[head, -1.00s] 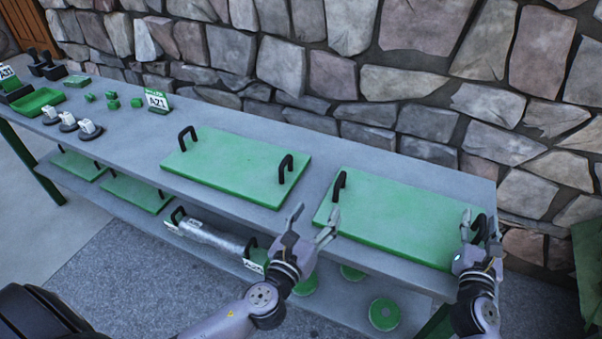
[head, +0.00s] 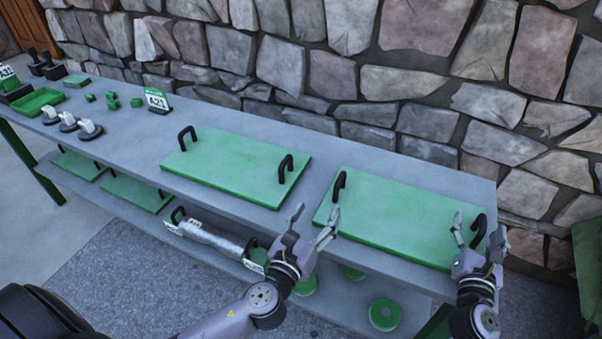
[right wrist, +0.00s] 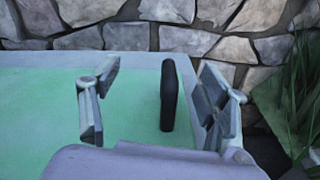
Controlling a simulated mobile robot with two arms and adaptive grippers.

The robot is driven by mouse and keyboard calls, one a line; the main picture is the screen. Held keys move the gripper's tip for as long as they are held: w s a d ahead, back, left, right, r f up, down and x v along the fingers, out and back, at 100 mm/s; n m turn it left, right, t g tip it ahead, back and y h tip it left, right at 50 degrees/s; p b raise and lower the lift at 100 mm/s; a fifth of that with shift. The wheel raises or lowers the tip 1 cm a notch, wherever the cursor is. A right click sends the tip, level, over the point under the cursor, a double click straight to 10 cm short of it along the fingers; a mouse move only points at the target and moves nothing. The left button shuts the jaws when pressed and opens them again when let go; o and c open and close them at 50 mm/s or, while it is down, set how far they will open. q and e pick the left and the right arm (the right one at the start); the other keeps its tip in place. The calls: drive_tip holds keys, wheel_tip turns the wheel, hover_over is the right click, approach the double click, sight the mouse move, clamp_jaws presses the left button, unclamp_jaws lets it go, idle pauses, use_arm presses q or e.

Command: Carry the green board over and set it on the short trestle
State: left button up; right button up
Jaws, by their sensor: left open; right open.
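A green board (head: 400,220) with two black end handles lies flat at the right end of the grey table. A similar green board (head: 235,165) lies to its left. My right gripper (head: 480,224) is open at the right board's right handle (head: 478,230). In the right wrist view this handle (right wrist: 168,95) stands between the spread fingers, nearer the right finger, with gaps on both sides. My left gripper (head: 316,222) is open and empty, in front of the right board's left handle (head: 340,184). I cannot make out a short trestle.
A lower shelf holds a silver cylinder (head: 212,238) and more green items. A stone wall (head: 420,70) runs close behind the table.

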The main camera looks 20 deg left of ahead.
drive_tip(key=s, duration=1)
drive_tip(key=shift+s, duration=0.4)
